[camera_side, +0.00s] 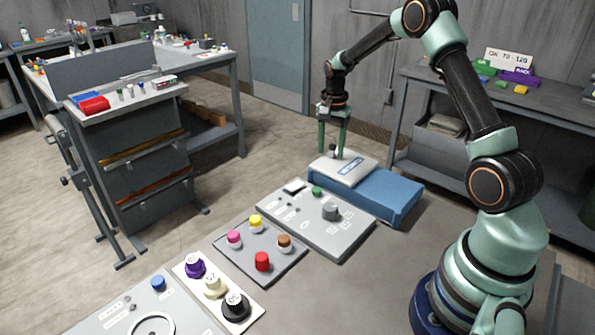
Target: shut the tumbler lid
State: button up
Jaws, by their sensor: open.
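A low blue box (385,193), apparently the tumbler, stands at the far end of the grey bench. A pale grey plate with a blue-and-white label, apparently its lid (362,172), covers the box's left part and reaches to its left edge. I cannot tell whether it lies fully flat. A small dark and white knob (332,151) stands up at the plate's back left. My gripper (334,148) points down with its green fingers apart, right at the knob. I cannot tell whether the fingers touch it.
A grey panel with a grey knob (331,211) lies just in front of the box. Nearer are a plate of coloured buttons (261,262) and a white plate with three knobs (213,286). Bare bench (345,295) lies to their right.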

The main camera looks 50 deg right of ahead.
notch_tip(320, 180, up, 12)
dwell(0.5)
jog(key=s+a+r+n+t, duration=0.2)
jog(key=s+a+r+n, duration=0.2)
jog(key=a, duration=0.2)
jog(key=s+a+r+n+t, duration=0.1)
jog(key=s+a+r+n, duration=0.25)
jog(key=a, duration=0.35)
jog(key=s+a+f+n+t, duration=0.1)
jog(key=s+a+n+t, duration=0.1)
jog(key=s+a+n, duration=0.5)
jog(key=shift+s+a+f+t, duration=0.3)
jog(key=shift+s+a, duration=0.15)
jog(key=shift+s, duration=0.55)
jog(key=shift+n, duration=0.25)
